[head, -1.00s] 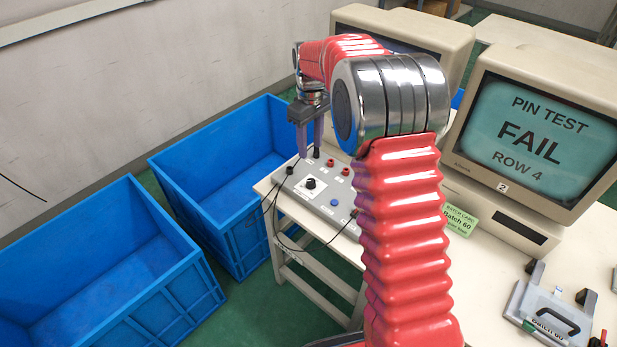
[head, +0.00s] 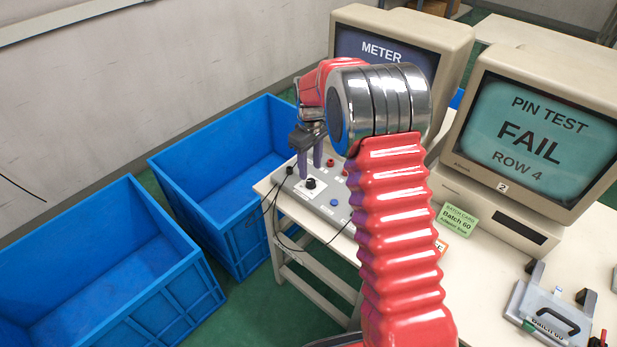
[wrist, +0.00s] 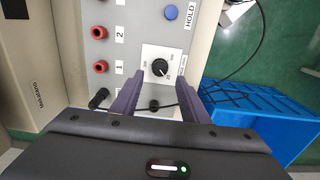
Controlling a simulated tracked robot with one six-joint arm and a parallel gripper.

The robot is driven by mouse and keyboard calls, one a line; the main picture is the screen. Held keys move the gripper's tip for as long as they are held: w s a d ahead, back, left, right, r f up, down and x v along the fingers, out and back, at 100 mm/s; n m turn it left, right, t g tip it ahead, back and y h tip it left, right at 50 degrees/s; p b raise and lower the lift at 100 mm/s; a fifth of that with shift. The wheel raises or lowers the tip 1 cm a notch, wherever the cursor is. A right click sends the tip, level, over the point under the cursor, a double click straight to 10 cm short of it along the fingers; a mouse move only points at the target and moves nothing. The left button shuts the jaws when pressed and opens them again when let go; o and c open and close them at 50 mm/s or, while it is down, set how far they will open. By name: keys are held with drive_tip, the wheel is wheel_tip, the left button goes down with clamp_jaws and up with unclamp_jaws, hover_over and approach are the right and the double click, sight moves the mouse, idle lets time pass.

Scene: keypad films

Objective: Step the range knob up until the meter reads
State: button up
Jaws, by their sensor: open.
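The black range knob (head: 310,183) sits on a white plate on the grey meter box (head: 328,208). In the wrist view the knob (wrist: 160,67) lies just beyond and between the two purple fingertips. My gripper (head: 311,170) is open above the box, its fingers apart and holding nothing; it also shows in the wrist view (wrist: 162,84). The meter monitor (head: 385,50) shows the word METER, and my arm hides the rest of its screen. I cannot see any reading.
Red sockets (wrist: 98,67) and a blue HOLD button (wrist: 171,12) flank the knob. A black lead is plugged in near the fingers. Blue crates (head: 100,265) stand left of the table. A second monitor (head: 540,130) reads PIN TEST FAIL ROW 4.

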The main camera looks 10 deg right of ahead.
sight(310, 180)
drive_tip(key=shift+f, duration=2.55)
drive_tip(key=shift+c, duration=0.2)
